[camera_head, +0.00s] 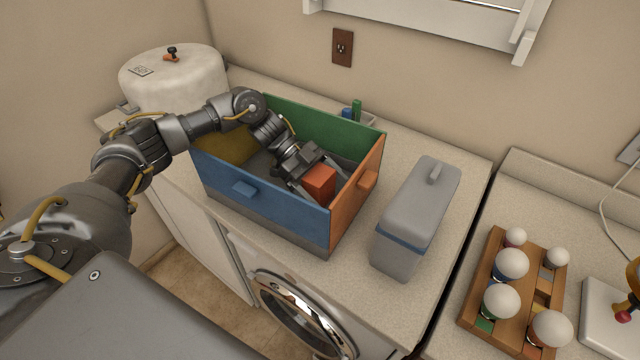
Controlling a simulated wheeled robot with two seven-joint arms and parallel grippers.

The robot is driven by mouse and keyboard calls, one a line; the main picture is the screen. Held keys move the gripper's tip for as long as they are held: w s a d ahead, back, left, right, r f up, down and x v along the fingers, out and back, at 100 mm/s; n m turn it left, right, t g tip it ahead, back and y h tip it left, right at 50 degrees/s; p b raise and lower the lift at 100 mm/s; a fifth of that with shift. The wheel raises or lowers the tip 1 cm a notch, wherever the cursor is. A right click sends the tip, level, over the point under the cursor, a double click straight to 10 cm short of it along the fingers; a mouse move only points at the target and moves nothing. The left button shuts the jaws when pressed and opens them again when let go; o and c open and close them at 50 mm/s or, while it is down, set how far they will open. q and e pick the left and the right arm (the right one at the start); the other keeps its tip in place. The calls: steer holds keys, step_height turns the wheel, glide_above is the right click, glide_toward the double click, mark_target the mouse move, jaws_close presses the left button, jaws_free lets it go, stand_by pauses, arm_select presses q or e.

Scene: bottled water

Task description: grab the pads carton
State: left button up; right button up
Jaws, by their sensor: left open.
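A small orange-red box, which looks like the pads carton (320,184), sits inside a large open box with coloured walls (268,207). No label on the carton can be read. My left gripper (316,181) reaches down into the open box from the upper left. Its jaws are open, with the fingers at the carton, one on its left side and one towards its far right. I cannot tell whether they touch it. The carton's lower part is hidden by the box's front wall. My right gripper is not in view.
The open box has blue, orange, green and yellow walls around my gripper. A grey lidded container (414,222) stands close on its right. A white round tank (172,80) stands behind my arm. A wooden rack with white balls (513,290) lies at the right.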

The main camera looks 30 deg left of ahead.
arm_select(q)
steer(key=c, duration=1.1)
